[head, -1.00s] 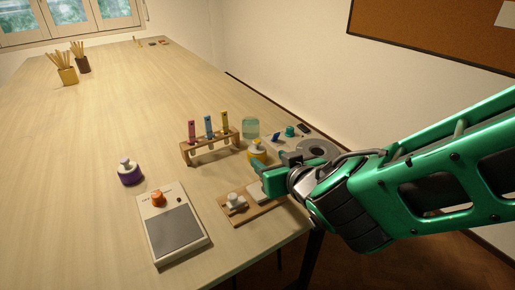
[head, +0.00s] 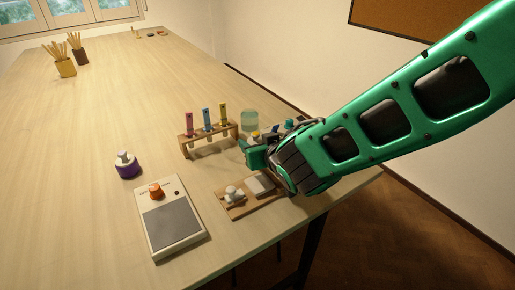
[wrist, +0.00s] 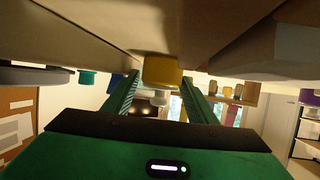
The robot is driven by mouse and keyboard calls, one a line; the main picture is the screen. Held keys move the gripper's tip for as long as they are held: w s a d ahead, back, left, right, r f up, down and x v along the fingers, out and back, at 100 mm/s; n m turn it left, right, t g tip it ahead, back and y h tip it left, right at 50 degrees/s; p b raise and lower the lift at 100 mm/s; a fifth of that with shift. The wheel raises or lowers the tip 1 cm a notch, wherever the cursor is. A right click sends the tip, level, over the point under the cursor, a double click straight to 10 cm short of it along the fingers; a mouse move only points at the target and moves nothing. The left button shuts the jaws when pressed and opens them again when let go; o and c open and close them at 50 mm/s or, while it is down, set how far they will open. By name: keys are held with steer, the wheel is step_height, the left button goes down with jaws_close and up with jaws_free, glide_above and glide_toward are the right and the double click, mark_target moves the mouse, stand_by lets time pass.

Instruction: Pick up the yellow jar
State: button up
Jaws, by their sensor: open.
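The yellow jar (head: 254,134) stands near the right edge of the table, beside the test-tube rack. In the head view my gripper hides most of it. In the wrist view the yellow jar (wrist: 162,71) shows ahead, between the two fingers in the picture, with a pale knob-like part below it. My gripper (head: 256,147) is low over the table on the near side of the jar. In the wrist view my gripper (wrist: 161,82) is open, with a finger on each side of the jar's outline. Contact cannot be told.
A wooden rack (head: 207,141) with three coloured tubes stands just left of my gripper. A greenish clear vessel (head: 249,117) is behind the jar.

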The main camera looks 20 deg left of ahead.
steer(key=shift+w+a, duration=0.1)
steer(key=c, duration=0.9)
steer(key=shift+c, duration=0.4)
steer(key=shift+r, duration=0.1)
